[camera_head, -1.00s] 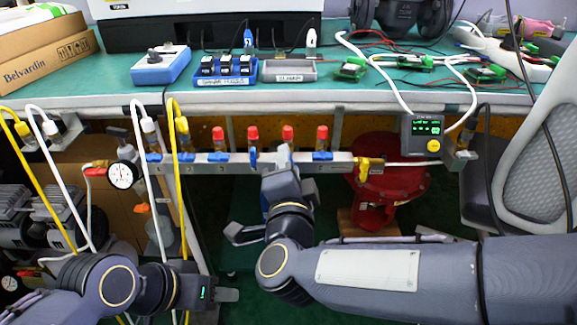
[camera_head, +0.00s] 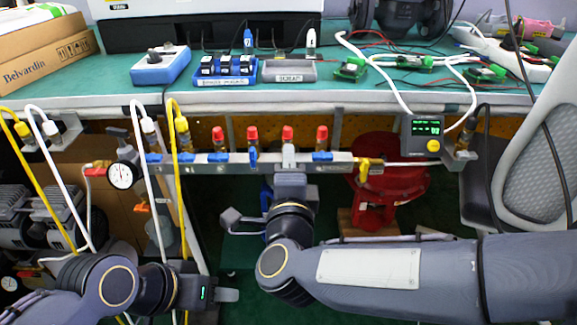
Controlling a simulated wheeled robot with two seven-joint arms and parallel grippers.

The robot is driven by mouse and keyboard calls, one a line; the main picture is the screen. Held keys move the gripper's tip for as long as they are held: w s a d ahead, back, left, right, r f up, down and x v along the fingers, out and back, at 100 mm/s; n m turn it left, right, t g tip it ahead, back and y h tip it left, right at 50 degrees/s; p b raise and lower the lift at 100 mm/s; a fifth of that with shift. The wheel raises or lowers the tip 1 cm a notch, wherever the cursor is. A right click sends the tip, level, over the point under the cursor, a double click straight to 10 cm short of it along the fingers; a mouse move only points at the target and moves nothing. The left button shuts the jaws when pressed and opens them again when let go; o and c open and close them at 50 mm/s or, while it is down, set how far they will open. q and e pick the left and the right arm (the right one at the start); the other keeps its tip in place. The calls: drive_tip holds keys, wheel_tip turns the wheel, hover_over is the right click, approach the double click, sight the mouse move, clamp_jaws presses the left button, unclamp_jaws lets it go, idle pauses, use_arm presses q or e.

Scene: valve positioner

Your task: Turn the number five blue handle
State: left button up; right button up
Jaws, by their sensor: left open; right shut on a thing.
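A metal manifold bar (camera_head: 205,168) runs below the table edge, with a row of blue handles and red-capped fittings on it. My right gripper (camera_head: 289,155) is at the bar, under a red cap (camera_head: 288,133), shut on the number five blue handle. The gripper hides that handle. The blue handle just to its left (camera_head: 253,157) stands upright. The blue handle to its right (camera_head: 322,156) lies flat along the bar. My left gripper (camera_head: 228,295) is low at the left, away from the bar, open and empty.
A yellow valve (camera_head: 366,167) and a small display box (camera_head: 424,136) are at the bar's right end. A pressure gauge (camera_head: 121,175) and white and yellow hoses are at the left. A red tank (camera_head: 385,185) stands behind my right arm. The green table (camera_head: 350,95) carries electronics.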

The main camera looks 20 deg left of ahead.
drive_tip(key=shift+f, duration=0.1)
drive_tip(key=o, duration=0.7)
drive_tip(key=p+v, duration=0.2)
drive_tip(key=v, duration=0.6)
